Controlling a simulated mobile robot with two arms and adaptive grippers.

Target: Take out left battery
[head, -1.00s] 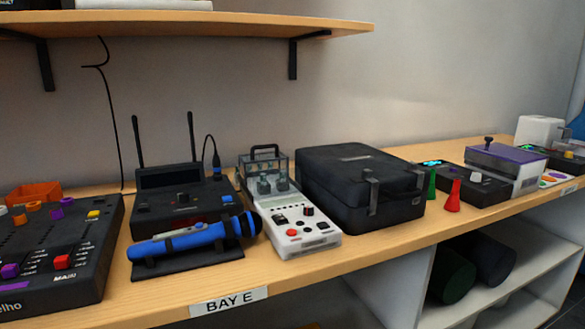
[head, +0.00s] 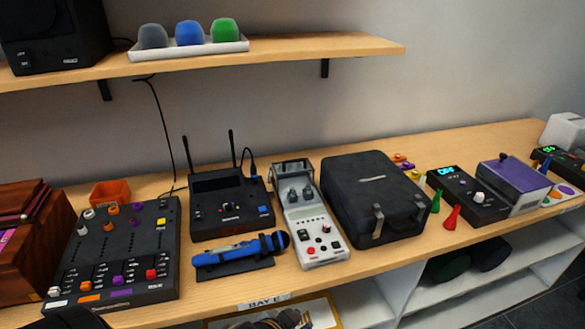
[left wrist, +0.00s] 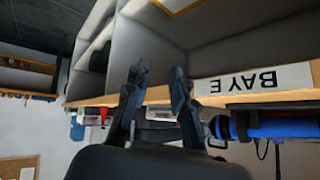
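No part that I can clearly identify as a battery shows. A blue handheld microphone (head: 240,250) lies on a dark stand, with a pale strip along its upper side; whether batteries sit there is too small to tell. Its blue body also shows upside down at the right of the left wrist view (left wrist: 280,126). My left gripper (head: 284,318) is at the bottom edge of the head view, in front of the shelf near the BAY E label. In the left wrist view its fingers (left wrist: 157,78) are apart with nothing between them. My right gripper is not in view.
A black receiver (head: 228,208) with two antennas stands behind the microphone. A mixer (head: 118,250) is to its left, a grey-white tester (head: 315,225) and black case (head: 375,195) to its right. An upper shelf (head: 290,52) overhangs the back. The BAY E label (head: 264,302) marks the front edge.

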